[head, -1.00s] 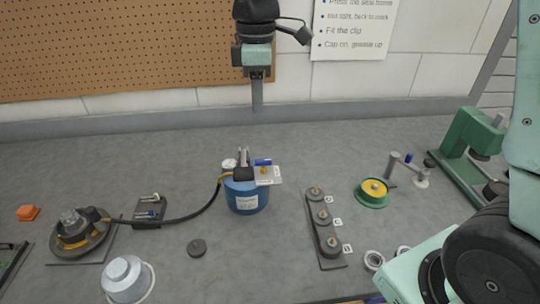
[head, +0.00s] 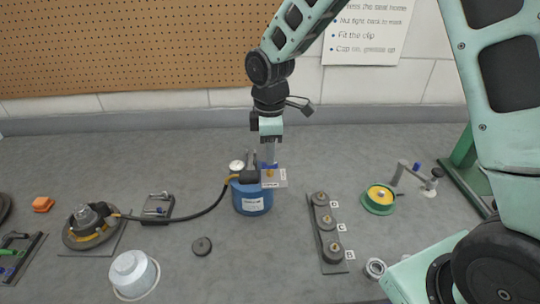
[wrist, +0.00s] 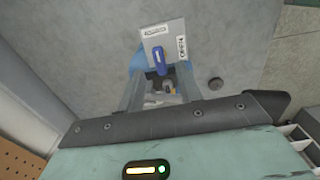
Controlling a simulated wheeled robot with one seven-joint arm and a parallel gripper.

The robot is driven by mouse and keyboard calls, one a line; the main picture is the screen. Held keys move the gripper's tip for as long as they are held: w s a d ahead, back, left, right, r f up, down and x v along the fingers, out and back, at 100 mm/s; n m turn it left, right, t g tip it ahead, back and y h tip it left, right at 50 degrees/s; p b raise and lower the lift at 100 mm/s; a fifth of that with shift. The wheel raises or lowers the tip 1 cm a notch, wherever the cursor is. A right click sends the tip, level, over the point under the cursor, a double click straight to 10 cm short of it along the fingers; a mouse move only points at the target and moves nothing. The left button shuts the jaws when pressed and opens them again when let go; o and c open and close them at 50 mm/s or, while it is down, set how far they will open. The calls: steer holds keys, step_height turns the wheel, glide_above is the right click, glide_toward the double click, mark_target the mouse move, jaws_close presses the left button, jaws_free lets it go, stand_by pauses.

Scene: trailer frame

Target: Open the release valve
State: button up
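A blue canister (head: 253,200) stands on the grey bench with a gauge, a hose and top fittings. Its blue valve lever (wrist: 158,62) shows in the wrist view beside a grey tag plate (wrist: 163,40). The plate also shows in the head view (head: 274,180). My gripper (head: 268,160) points down at the canister's top. In the wrist view its two fingers (wrist: 162,72) are apart, with the lever between or just beyond their tips. I cannot tell whether they touch it. In the head view the fingers partly cover the lever.
A black hose (head: 190,216) runs left to a round hub (head: 90,225). A dark puck (head: 202,246) and a silver cup (head: 133,273) lie in front. A rack of knobs (head: 326,232) and a green-rimmed yellow disc (head: 379,198) stand to the right.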

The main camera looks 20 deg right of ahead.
mark_target(270, 167)
steer(key=shift+f, duration=1.6)
jaws_close()
